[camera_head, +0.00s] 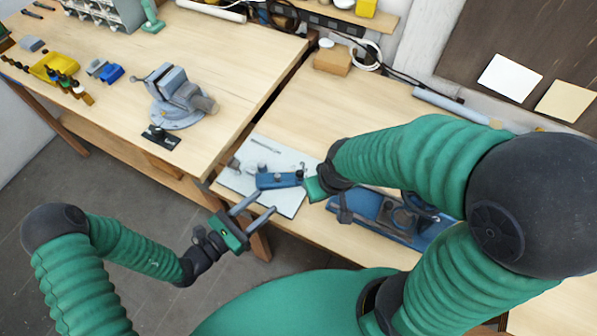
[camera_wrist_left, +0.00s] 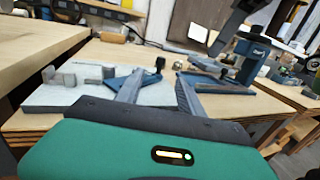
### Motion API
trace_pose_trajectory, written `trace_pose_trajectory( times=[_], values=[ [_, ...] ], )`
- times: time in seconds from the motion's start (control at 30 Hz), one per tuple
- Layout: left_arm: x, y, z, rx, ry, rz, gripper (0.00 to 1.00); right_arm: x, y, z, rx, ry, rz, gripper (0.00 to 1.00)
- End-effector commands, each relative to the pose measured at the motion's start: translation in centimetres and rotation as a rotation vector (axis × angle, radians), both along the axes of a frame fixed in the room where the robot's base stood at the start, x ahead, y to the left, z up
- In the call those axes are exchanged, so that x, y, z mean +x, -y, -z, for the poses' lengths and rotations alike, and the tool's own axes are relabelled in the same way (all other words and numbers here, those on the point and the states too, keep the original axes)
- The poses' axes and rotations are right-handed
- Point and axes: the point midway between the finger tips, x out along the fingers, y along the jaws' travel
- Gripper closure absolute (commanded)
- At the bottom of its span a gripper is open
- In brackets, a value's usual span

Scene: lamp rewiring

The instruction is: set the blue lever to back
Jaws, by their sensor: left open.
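A blue bar-shaped part (camera_head: 279,180), which looks like the blue lever, lies on a pale plate (camera_head: 262,151) at the bench's front edge. In the left wrist view, the blue part (camera_wrist_left: 122,82) shows just behind my left finger, near a small dark knob (camera_wrist_left: 159,62). My left gripper (camera_head: 266,200) is open and empty, its fingers pointing toward the blue part from the front; the fingers also show in the left wrist view (camera_wrist_left: 159,74). I cannot tell whether they touch it. My right gripper (camera_head: 316,188) is beside the blue part's right end, its fingers not clearly visible.
A blue machine base (camera_head: 385,212) stands right of the plate, partly hidden by my right arm. A grey vise (camera_head: 178,92) sits on the left bench, with a yellow tray (camera_head: 52,67) farther left. A cardboard-coloured box (camera_head: 332,60) is at the back. Bare bench lies behind the plate.

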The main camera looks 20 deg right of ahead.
Motion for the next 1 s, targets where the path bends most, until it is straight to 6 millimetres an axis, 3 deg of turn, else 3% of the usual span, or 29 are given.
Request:
trace_pose_trajectory(
  times=[0.3,0.5,0.67,0.9,1.0],
  values=[
    [3.0,7.9,-0.3,-0.001,0.003,0.007,0.55,0.0,0.0,-1.4,0.0,0.0,0.0,1.0],
    [4.5,11.7,-0.2,0.0,0.002,0.006,0.55,0.0,0.0,-1.9,0.0,0.0,0.0,1.0],
    [5.1,13.0,-0.1,0.001,0.001,0.005,0.55,0.0,0.0,-2.0,0.0,0.0,0.0,1.0],
    [5.2,13.1,-0.1,0.001,0.0,0.004,0.55,0.0,0.0,-1.9,0.0,0.0,0.0,1.0],
    [5.2,13.1,-0.1,0.001,0.001,0.004,0.67,0.0,0.0,-1.9,0.0,0.0,0.0,1.0]
  ],
)
